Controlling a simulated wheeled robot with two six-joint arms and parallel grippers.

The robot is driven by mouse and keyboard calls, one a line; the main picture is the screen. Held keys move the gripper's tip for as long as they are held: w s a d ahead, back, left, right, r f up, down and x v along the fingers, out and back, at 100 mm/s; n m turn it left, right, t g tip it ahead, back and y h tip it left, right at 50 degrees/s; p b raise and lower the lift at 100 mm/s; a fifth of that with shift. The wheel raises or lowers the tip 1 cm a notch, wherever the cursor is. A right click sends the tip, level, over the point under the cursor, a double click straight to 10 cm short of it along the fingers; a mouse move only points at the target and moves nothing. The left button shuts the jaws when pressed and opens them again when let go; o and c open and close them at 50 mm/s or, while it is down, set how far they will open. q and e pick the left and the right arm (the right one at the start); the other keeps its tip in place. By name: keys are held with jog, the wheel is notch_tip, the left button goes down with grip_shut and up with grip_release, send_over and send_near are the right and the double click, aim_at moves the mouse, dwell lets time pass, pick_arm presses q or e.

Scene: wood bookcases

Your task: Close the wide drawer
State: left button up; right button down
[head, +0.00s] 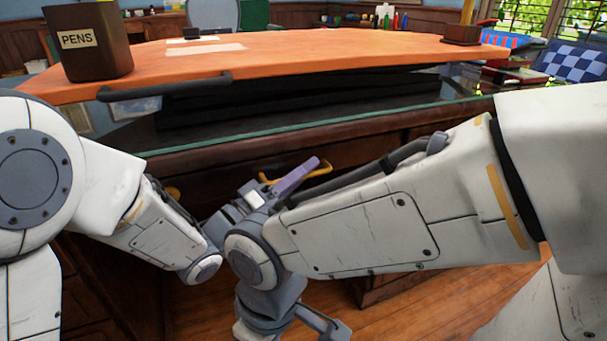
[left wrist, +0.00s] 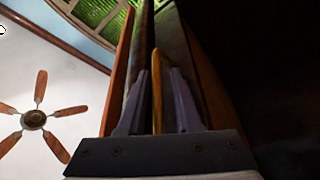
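The wide drawer's dark brown wooden front (head: 375,158) runs under the desk's glass-edged top and is largely hidden by my arms. How far it stands out is unclear. A curved brass handle (head: 272,181) shows on it beside my left gripper (head: 308,167). In the left wrist view the brass handle (left wrist: 156,88) stands between the two purple-grey fingers of that gripper (left wrist: 157,78). Gaps show on both sides of the handle, so the gripper is open around it. My right arm crosses in front from the right; its wrist is low in the middle and its fingers are not clear.
Above is an orange desk surface (head: 330,55) with a dark pens cup (head: 87,42) and a black bar handle (head: 165,88) on its edge. Another brass piece (head: 172,192) shows at left. Books (head: 510,76) lie at right. Wooden floor (head: 420,300) is visible below.

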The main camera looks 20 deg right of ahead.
pick_arm(q)
jog(key=shift+d+f, duration=0.1)
dwell(0.6)
jog(key=b+v, duration=0.3)
jog(key=v, duration=0.7)
jog(key=shift+s+a+b, duration=0.2)
jog(key=shift+b, duration=0.15)
